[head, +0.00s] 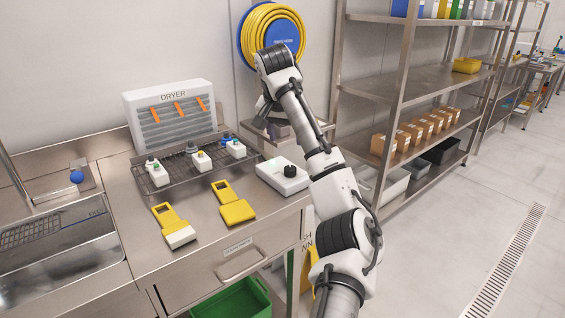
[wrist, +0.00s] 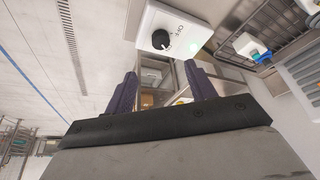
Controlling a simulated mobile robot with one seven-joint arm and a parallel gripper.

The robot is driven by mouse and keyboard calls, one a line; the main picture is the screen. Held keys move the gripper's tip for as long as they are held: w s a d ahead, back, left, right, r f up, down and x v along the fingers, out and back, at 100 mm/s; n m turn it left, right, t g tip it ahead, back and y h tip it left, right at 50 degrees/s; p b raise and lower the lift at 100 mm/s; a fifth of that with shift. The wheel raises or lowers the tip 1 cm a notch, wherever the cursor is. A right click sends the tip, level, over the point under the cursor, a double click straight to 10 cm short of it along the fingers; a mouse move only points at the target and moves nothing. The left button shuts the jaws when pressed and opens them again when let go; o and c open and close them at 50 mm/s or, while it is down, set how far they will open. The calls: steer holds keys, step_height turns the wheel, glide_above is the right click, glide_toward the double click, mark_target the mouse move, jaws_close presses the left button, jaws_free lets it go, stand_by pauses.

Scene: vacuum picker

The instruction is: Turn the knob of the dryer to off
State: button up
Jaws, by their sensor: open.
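The dryer (head: 160,128) is a white unit with a grey slatted front and orange streamers, at the back of the steel counter. A white control box (head: 272,180) with a black round knob (head: 290,171) sits at the counter's right end. The knob's exact pointing is too small to tell. My gripper (wrist: 160,86) is open and empty, apart from the knob. In the head view my gripper (head: 265,110) is above and behind the box, partly hidden.
A wire rack (head: 190,172) with several small white bottles stands left of the box. Two yellow-handled tools (head: 236,210) lie in front. A hose reel (head: 272,35) hangs on the wall behind my arm. Steel shelving (head: 430,80) stands at right; a sink is at left.

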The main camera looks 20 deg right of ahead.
mark_target(290, 168)
steer(key=p+x, duration=0.2)
steer(key=x, duration=1.1)
steer(key=shift+w+a, duration=0.1)
steer(key=c, duration=1)
